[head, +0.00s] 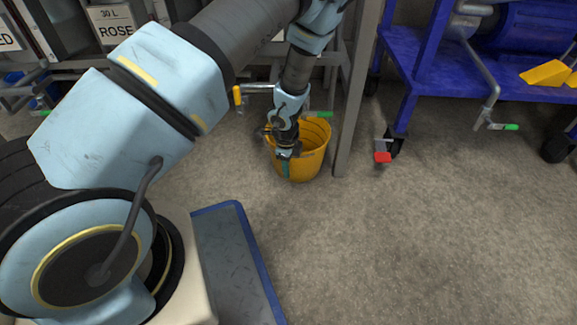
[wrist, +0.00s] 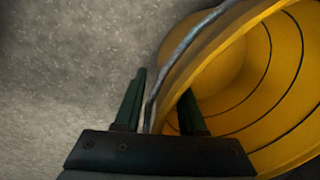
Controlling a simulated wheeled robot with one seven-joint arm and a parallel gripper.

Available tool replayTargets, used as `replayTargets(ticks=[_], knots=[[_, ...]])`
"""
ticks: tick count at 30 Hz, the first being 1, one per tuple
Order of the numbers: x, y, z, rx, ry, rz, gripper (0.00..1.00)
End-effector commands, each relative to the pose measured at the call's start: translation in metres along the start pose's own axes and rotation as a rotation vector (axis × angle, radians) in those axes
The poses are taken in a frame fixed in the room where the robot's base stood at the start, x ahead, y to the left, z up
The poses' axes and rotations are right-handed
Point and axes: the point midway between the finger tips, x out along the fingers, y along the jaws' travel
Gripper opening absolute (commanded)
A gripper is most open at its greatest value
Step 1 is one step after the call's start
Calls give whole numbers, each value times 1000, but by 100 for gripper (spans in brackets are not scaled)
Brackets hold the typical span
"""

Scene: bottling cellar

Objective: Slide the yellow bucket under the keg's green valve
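The yellow bucket (head: 313,165) stands on the floor by a grey rack leg. My gripper (head: 286,160) is at its near left rim, pointing down. In the wrist view the bucket (wrist: 235,85) fills the right side. My gripper (wrist: 162,108) straddles its wall, one finger outside and one inside. The fingers are apart, with a visible gap beside the wall; firm contact is not shown. A green handle (head: 320,114) shows just behind the bucket. Another green-handled valve (head: 497,126) is on a pipe at the blue stand, right of the bucket.
The blue wheeled stand (head: 410,70) holds a blue drum (head: 530,28) and a yellow wedge (head: 545,73). A grey post (head: 352,110) stands right beside the bucket. The floor in front is clear.

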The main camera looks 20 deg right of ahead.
Motion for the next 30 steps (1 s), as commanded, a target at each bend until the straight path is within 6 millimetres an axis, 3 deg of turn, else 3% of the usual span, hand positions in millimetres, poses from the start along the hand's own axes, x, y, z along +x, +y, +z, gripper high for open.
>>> replayTargets(ticks=[2, 12, 30], knots=[[0, 0, 0, 0, 0, 0, 38], [0, 0, 0, 0, 0, 0, 0], [0, 0, 0, 0, 0, 0, 0]])
